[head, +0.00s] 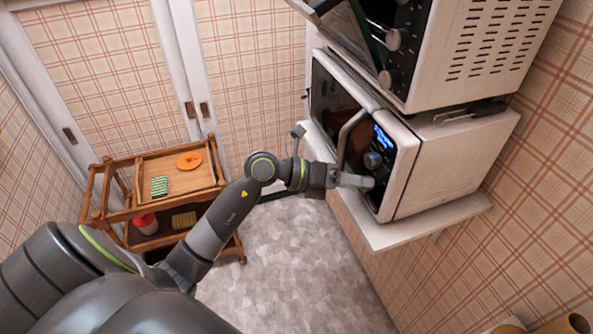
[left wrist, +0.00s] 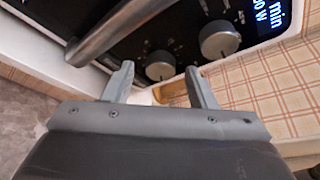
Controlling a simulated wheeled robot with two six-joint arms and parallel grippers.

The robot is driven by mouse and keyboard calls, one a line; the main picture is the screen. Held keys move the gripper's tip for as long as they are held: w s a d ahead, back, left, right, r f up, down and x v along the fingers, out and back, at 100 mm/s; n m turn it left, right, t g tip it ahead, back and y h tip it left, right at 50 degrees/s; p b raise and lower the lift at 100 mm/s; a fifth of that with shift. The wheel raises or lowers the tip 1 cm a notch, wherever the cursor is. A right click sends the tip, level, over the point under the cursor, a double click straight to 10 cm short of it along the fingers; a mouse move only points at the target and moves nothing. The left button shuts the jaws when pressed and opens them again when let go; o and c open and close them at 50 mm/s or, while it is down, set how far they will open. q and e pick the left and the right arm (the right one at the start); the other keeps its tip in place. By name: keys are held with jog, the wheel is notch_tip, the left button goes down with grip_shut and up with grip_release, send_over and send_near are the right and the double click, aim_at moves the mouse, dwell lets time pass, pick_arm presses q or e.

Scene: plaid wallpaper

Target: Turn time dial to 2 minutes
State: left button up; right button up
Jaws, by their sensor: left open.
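The microwave (head: 402,160) stands on a wall shelf, with a lit blue display (head: 383,139). Its upper dial (head: 373,160) is round and silver; it also shows in the left wrist view (left wrist: 220,39), close to the display. A lower dial (left wrist: 160,65) shows there too, mostly hidden in the head view. Which one sets the time is not legible. My left gripper (head: 369,182) is at the panel's lower part, open and empty. In the left wrist view its fingertips (left wrist: 158,72) lie either side of the lower dial; contact cannot be told. My right gripper is out of view.
The microwave's curved door handle (head: 347,138) is close to my left gripper. A toaster oven (head: 470,50) with its door open stands on top. The shelf (head: 450,212) juts out below. A wooden cart (head: 130,165) stands at the left; the floor between is clear.

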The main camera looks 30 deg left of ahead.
pick_arm(q)
jog(key=b+v, duration=0.3)
jog(key=v, duration=1.4)
jog(key=shift+f, duration=0.15)
dwell(0.5)
jog(key=shift+a, duration=0.1)
